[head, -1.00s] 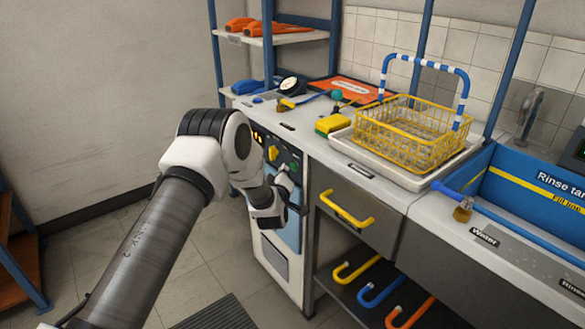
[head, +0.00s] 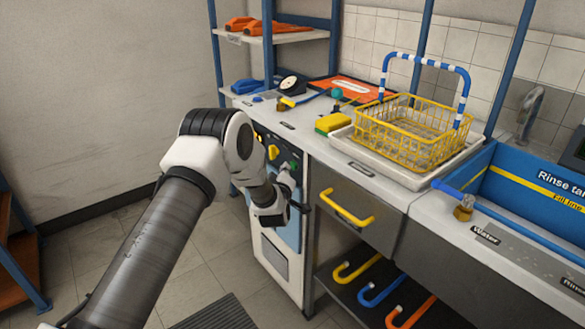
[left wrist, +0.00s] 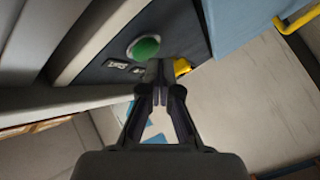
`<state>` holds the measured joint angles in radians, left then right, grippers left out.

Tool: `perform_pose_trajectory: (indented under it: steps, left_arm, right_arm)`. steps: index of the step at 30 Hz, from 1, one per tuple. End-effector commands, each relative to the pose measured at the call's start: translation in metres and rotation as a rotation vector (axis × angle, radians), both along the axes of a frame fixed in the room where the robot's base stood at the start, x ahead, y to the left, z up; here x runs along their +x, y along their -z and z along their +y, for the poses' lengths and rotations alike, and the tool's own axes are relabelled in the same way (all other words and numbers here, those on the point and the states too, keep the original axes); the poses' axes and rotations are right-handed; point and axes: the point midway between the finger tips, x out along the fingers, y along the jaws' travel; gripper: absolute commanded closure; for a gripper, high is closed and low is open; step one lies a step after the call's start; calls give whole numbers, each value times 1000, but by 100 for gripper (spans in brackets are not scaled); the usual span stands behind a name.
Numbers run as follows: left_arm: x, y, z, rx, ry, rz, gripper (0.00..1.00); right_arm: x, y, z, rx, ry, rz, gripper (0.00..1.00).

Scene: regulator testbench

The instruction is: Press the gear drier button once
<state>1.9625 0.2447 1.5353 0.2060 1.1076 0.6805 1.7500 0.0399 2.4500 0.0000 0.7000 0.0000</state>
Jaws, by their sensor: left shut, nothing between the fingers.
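The gear drier (head: 268,262) is the white and blue cabinet with a dark control panel left of the drawer unit. Its green round button (left wrist: 145,47) shows clearly in the left wrist view, beside a small label. My right gripper is not in view.
A yellow wire basket (head: 405,139) stands in a white tray on the counter. A yellow sponge (head: 331,123) and a dial gauge (head: 291,84) lie nearby. The drawer's yellow handle (head: 347,208) sticks out right of the drier.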

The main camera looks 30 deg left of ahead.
Motion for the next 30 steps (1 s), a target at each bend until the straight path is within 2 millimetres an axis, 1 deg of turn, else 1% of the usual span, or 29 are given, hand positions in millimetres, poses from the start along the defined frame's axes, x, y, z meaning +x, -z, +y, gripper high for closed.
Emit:
perform_pose_trajectory:
  steps: [30]
  left_arm:
    - [9,0,-4,0,1,-1,100]
  right_arm:
    - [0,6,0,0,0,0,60]
